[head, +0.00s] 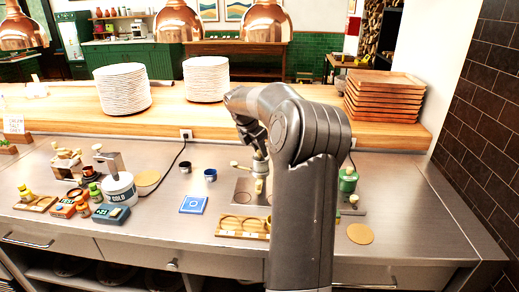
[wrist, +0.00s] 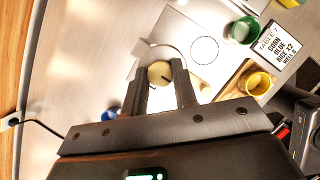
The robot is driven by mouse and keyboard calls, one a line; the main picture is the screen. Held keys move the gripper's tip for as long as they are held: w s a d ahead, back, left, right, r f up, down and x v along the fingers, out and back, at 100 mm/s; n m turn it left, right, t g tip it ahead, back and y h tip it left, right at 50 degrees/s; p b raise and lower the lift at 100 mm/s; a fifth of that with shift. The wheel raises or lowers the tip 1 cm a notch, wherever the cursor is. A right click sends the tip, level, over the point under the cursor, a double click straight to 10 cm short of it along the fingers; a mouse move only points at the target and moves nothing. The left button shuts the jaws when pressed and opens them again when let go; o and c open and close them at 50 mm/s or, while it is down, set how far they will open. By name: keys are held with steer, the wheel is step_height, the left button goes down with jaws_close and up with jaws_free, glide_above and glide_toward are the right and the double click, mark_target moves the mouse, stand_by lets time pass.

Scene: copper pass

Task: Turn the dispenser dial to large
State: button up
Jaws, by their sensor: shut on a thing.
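The dispenser dial (wrist: 160,73) is a pale yellow round knob with dark marks, seen from above in the wrist view. My gripper (wrist: 164,84) is shut on it, with one dark finger on each side. A thin pale ring curves around the dial and fingertips. I cannot read which size the dial points to. In the head view, the dispenser (head: 259,166) stands upright on a metal base plate (head: 243,198). My arm hides part of it, and the dial cannot be made out there.
A green canister (head: 348,181) stands right of my arm. A wooden tray (head: 230,235) with round wells lies in front. A blue square (head: 193,205) and two small cups (head: 210,175) are to the left. A menu card (wrist: 279,45) and yellow cup (wrist: 257,83) show at right.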

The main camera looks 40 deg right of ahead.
steer(key=shift+m, duration=0.3)
steer(key=m, duration=0.1)
steer(key=m+g, duration=0.1)
steer(key=m, duration=0.1)
steer(key=shift+w+m+g, duration=0.2)
steer(key=shift+m+g, duration=0.1)
steer(key=m+g+y, duration=0.1)
steer(key=m, duration=0.3)
steer(key=shift+w+m, duration=0.1)
steer(key=shift+m, duration=0.2)
steer(key=m+y, duration=0.1)
steer(key=m, duration=0.1)
steer(key=m+g, duration=0.1)
steer(key=m, duration=0.1)
steer(key=shift+d+g+y, duration=0.15)
steer(key=shift+g+y, duration=0.15)
steer(key=shift+y, duration=0.1)
steer(key=shift+d+m+y, duration=0.1)
steer(key=shift+m+y, duration=0.5)
steer(key=shift+m, duration=1.3)
